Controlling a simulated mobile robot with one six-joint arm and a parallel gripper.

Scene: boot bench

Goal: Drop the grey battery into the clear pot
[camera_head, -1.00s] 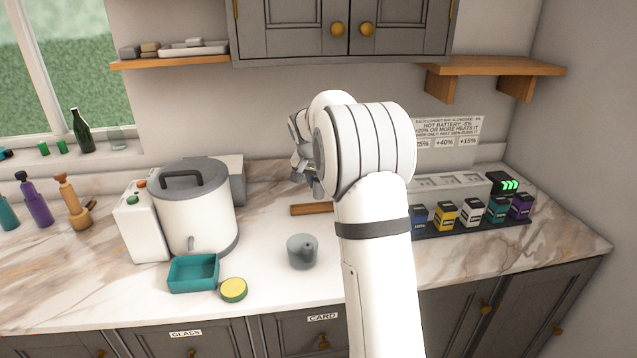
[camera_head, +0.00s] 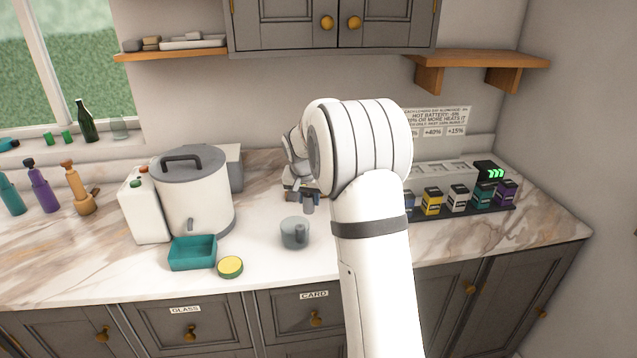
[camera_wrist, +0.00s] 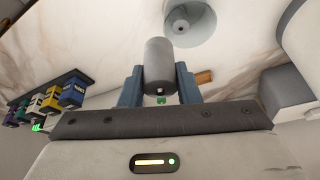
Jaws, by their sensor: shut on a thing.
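My gripper (camera_wrist: 159,88) is shut on the grey battery (camera_wrist: 160,62), a plain grey cylinder held between its two blue-grey fingers in the wrist view. The clear pot (camera_head: 295,234) is a small round see-through grey vessel standing upright on the counter. It also shows in the wrist view (camera_wrist: 203,27), beyond the far end of the battery and a little right. Battery and pot look apart.
A white urn (camera_head: 192,205), teal tray (camera_head: 192,253) and yellow-topped round tin (camera_head: 230,267) stand left of the pot. A rack (camera_head: 425,233) of several coloured battery packs and a charger (camera_head: 437,174) stand right. Bottles (camera_head: 42,190) line the far left. Counter around the pot is clear.

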